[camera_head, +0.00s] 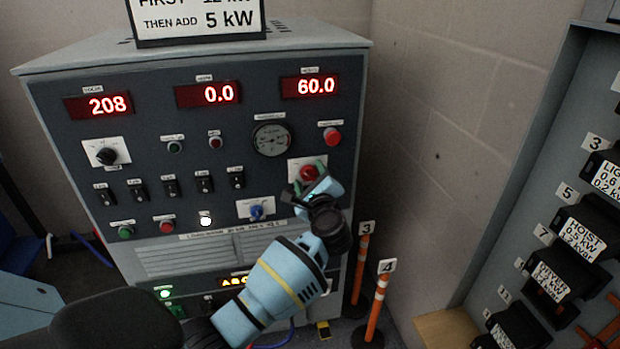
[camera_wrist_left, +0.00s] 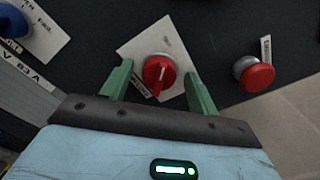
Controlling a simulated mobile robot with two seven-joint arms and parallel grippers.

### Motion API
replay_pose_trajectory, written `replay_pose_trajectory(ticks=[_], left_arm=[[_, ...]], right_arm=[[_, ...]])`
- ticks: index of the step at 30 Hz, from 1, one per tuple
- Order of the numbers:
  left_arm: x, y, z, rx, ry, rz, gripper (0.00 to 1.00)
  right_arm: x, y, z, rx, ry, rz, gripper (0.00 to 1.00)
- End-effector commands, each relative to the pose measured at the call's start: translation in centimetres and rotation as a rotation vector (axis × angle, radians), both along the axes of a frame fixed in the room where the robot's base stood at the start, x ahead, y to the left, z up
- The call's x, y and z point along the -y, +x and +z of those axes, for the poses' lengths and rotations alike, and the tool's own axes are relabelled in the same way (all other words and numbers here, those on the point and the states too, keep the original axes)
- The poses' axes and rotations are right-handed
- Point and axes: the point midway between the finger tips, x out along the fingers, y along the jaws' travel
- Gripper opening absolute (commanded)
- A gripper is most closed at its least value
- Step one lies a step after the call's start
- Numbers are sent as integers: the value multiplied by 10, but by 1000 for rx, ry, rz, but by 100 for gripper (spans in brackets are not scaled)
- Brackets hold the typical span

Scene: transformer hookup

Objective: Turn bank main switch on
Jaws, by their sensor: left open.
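The bank's control panel (camera_head: 240,130) is a dark grey cabinet front with displays reading 208, 0.0 and 60.0. A red rotary switch (camera_head: 309,173) on a white plate sits at the panel's right side; I take it as the main switch, though its label is not readable. My left gripper (camera_head: 307,185) is right at this switch. In the left wrist view the red switch (camera_wrist_left: 159,73) shows between the two green fingers of my left gripper (camera_wrist_left: 158,88), which are open, with a gap on each side. My right gripper is not in view.
A red mushroom button (camera_head: 332,136) is above the switch; it is close to the right finger in the left wrist view (camera_wrist_left: 254,73). A blue knob (camera_head: 257,212) is lower left. Orange posts (camera_head: 376,306) stand beside the cabinet, and a rack of labelled loads (camera_head: 578,240) is at right.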

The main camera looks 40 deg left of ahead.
Motion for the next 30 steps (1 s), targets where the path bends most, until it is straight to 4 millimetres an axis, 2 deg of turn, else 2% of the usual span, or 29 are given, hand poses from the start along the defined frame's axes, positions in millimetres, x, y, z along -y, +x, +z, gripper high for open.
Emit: replay_pose_trajectory(ticks=[2,12,22,30], left_arm=[[0,0,0,0,0,0,59],[0,0,0,-1,1,0,17],[1,-1,-1,-43,32,1,16],[1,0,-1,-182,147,1,16]], right_arm=[[0,0,0,0,0,0,36],[0,1,1,2,0,0,36],[0,1,0,1,1,-1,36],[0,1,1,1,0,-1,36]])
